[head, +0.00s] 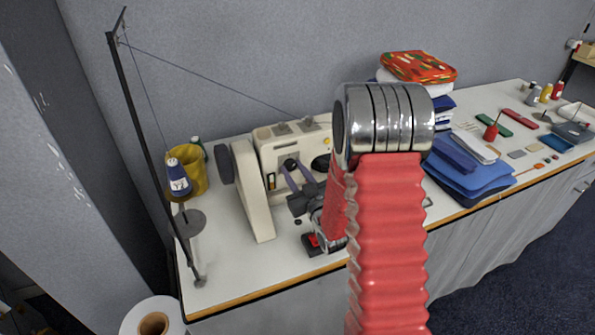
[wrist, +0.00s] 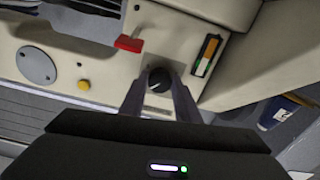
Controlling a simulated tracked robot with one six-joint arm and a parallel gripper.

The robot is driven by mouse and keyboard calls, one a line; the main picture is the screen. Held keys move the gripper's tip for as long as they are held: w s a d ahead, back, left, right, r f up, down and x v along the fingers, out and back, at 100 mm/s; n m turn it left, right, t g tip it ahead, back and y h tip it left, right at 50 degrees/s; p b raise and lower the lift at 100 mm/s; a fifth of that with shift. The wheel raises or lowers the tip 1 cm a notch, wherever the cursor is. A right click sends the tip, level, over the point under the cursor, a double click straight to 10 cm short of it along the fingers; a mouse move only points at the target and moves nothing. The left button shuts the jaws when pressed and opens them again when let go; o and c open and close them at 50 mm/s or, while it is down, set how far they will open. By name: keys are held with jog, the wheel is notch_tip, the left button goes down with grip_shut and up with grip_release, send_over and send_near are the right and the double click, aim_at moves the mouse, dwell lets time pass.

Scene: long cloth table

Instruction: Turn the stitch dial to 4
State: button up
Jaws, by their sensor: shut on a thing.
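The stitch dial (wrist: 159,80) is a small dark round knob with a pale pointer mark, on the cream face of the sewing machine (wrist: 120,62). My gripper (wrist: 160,88) is shut on the dial, one finger on each side of it in the wrist view. The numbers around the dial cannot be read. In the head view the sewing machine (head: 242,165) stands on the white table, and my gripper (head: 296,182) reaches its front face from the right. My red arm hides part of the machine there.
A red lever (wrist: 129,43), a yellow button (wrist: 84,85) and a coloured strip (wrist: 207,55) sit near the dial. A thread stand (head: 150,140) with a blue cone (head: 178,178) and a yellow pot (head: 190,170) stand left. Folded blue cloth (head: 465,165) lies right.

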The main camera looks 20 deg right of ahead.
jog(key=shift+a+r+m, duration=0.15)
jog(key=shift+a+m, duration=0.05)
jog(key=shift+m, duration=1.4)
jog(key=o, duration=1)
jog(key=shift+d, duration=0.1)
jog(key=shift+o, duration=0.2)
